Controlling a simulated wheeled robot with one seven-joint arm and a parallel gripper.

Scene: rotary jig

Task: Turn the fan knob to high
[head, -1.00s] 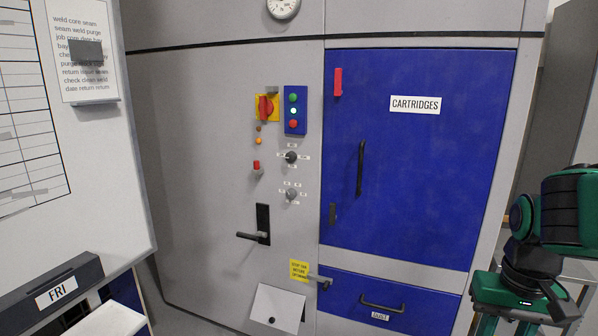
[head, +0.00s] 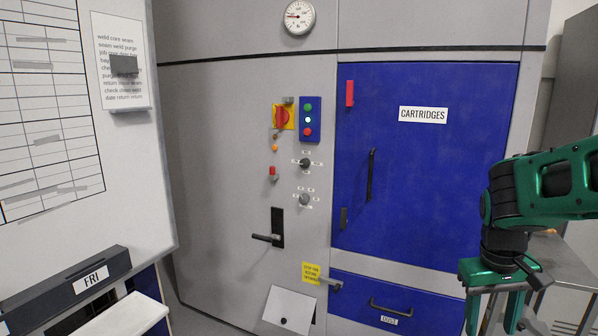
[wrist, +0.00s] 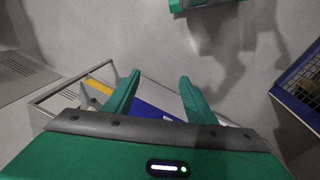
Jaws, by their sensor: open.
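Two knobs with small white labels around them sit on the grey cabinet panel in the head view. The upper one is a dark knob (head: 304,162); the lower one is a grey knob (head: 305,199). Their label text is too small to read, so I cannot tell which is the fan knob. My gripper (head: 500,322) hangs at the lower right of the head view, well right of both knobs and apart from the cabinet. In the wrist view my gripper (wrist: 158,92) has its two green fingers apart with nothing between them. No knob shows in the wrist view.
A red-and-yellow switch (head: 283,116), a blue button box (head: 308,119) and a black lever handle (head: 266,238) share the panel. The blue CARTRIDGES door (head: 430,180) is shut. A whiteboard (head: 130,190) stands at the left. A metal table (head: 570,262) is behind my arm.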

